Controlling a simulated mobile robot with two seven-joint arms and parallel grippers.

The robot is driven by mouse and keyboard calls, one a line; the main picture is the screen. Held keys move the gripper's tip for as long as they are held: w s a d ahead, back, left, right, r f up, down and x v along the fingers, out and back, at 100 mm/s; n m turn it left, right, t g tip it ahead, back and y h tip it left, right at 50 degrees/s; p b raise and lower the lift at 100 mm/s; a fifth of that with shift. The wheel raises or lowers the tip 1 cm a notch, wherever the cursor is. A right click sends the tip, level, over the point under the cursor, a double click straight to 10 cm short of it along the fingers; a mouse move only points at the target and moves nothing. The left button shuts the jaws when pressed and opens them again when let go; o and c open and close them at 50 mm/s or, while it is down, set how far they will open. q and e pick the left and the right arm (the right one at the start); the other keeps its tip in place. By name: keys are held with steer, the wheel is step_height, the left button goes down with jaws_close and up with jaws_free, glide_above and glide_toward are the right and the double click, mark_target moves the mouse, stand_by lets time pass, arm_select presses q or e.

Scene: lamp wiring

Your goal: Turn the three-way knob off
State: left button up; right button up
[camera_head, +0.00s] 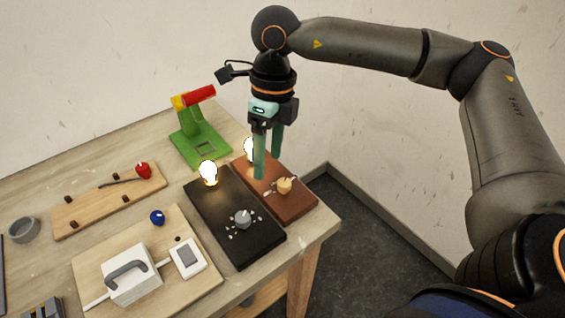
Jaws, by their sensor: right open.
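A black board (228,242) carries a grey knob (243,219) with several white marks around it and a lit bulb (208,172) at its far end. Beside it on the right, a brown board (303,206) carries a tan knob (285,185) with small light marks and a second lit bulb (248,147), partly hidden behind my gripper. I cannot tell from labels which knob is the three-way one. My right gripper (268,166) points down, open and empty, above the brown board, up and left of the tan knob and apart from it. My left gripper is out of view.
A green stand with a red handle (199,95) stands behind the boards. On the left are a wooden board with a red knob (143,170), a blue knob (157,217), a white box with a grey handle (130,275) and a grey cup (24,230). The table's right edge lies close to the brown board.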

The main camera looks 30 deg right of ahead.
steer(key=r+h, duration=0.1)
steer(key=r, duration=0.1)
glide_above(284, 182)
steer(key=shift+m+t, duration=0.3)
step_height(284, 182, down, 13)
steer(key=shift+r+p, duration=0.2)
steer(key=shift+p, duration=0.25)
jaws_close()
